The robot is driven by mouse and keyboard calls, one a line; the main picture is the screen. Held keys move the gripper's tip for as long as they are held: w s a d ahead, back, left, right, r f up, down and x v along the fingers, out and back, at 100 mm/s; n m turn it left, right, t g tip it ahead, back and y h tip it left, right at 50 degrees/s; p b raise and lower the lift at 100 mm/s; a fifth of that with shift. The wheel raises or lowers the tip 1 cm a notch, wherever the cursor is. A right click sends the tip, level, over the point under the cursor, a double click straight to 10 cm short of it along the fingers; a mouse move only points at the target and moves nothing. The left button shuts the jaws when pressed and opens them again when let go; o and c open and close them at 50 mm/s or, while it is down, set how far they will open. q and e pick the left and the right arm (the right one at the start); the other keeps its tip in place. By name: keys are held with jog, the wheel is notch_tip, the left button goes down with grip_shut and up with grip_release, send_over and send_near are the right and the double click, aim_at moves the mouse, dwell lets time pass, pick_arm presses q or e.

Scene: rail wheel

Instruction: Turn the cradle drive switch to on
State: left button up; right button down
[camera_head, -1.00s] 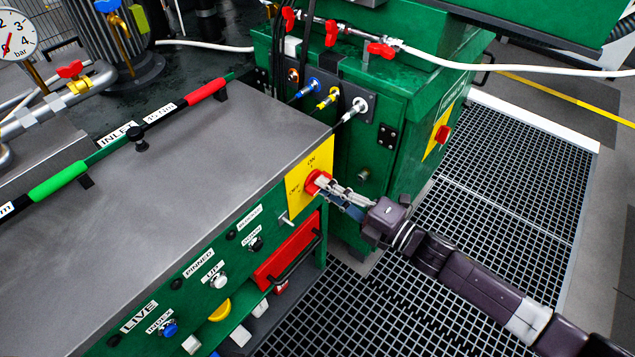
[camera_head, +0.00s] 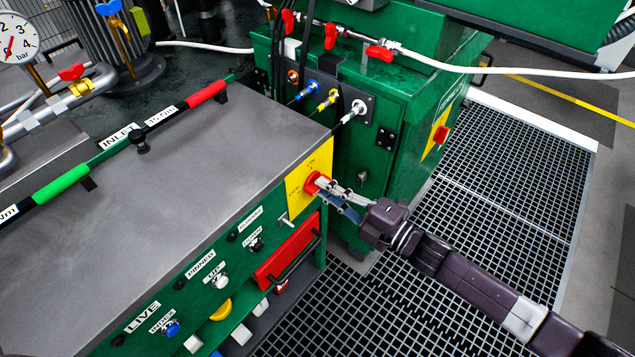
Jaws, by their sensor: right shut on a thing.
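The cradle drive switch is a red rotary knob (camera_head: 312,183) on a yellow plate (camera_head: 297,200) at the right end of the green bench's front. Small marks are printed on the plate, too small to read surely now. My right gripper (camera_head: 322,184) comes in from the lower right and is shut on the red knob, its fingers at the knob's front. The fingers hide part of the knob, so I cannot tell which way it points. My left gripper is not in view.
The grey bench top (camera_head: 190,150) carries a torque wrench with red and green grips (camera_head: 205,93). A red drawer (camera_head: 288,252) and several small knobs lie below and left. A green cabinet (camera_head: 400,150) stands behind the gripper. Grating floor (camera_head: 500,200) is clear at right.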

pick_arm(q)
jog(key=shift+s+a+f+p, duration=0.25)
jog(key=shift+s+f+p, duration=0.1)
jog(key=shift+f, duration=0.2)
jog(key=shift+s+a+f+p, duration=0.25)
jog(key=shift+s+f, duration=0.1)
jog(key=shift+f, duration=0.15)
pick_arm(e)
jog(key=m, duration=0.2)
jog(key=shift+m, duration=0.3)
